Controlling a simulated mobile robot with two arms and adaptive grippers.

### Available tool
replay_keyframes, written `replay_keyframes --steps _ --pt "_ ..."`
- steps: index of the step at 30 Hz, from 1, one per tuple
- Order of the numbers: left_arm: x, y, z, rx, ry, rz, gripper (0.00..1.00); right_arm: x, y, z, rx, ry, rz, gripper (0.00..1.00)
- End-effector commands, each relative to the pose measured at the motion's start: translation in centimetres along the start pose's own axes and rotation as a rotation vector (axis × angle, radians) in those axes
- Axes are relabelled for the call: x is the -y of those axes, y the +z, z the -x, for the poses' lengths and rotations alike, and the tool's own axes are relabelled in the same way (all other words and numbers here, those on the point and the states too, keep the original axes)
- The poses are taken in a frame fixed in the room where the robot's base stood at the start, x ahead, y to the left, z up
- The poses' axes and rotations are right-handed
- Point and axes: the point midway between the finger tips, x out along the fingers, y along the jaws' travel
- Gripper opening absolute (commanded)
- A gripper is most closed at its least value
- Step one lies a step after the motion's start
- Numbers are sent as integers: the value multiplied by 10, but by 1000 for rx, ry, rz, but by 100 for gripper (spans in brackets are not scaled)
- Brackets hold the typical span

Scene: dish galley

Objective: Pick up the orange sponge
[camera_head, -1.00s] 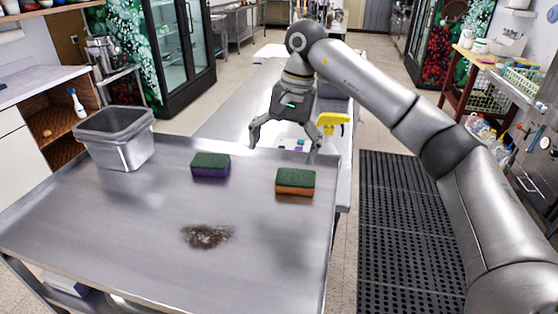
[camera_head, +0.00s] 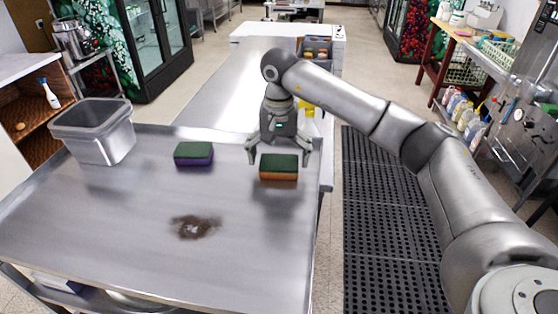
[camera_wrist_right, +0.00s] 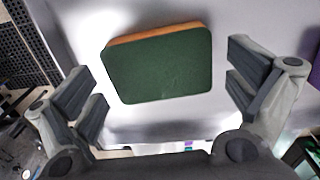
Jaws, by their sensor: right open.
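The orange sponge (camera_head: 278,174) has a dark green top and lies flat near the right edge of the metal table. My right gripper (camera_head: 279,160) is open just behind and above it, with one finger towards each side of it. In the right wrist view the sponge (camera_wrist_right: 158,66) shows its green face and a strip of its orange side. There it lies between and ahead of the open fingers (camera_wrist_right: 166,95), apart from both. My left gripper is not in view.
A purple sponge with a green top (camera_head: 194,154) lies to the left on the metal table (camera_head: 120,230). A grey metal bin (camera_head: 97,132) stands at the table's back left. A brown stain (camera_head: 194,227) marks the front middle. A yellow spray bottle shows partly behind my right gripper.

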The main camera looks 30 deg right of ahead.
Motion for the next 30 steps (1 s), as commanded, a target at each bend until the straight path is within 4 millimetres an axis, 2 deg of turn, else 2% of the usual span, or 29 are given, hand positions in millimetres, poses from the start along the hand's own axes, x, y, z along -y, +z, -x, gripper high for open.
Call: replay_keyframes --steps 4,11,18,30 --pt "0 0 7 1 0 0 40 -1 0 -13 1 1 -1 100" --pt "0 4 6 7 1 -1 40 -1 0 -16 -1 0 -1 100" --pt "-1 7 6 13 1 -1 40 -1 0 -16 0 0 -1 76" --pt "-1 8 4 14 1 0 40 0 0 -15 -1 0 -1 76"
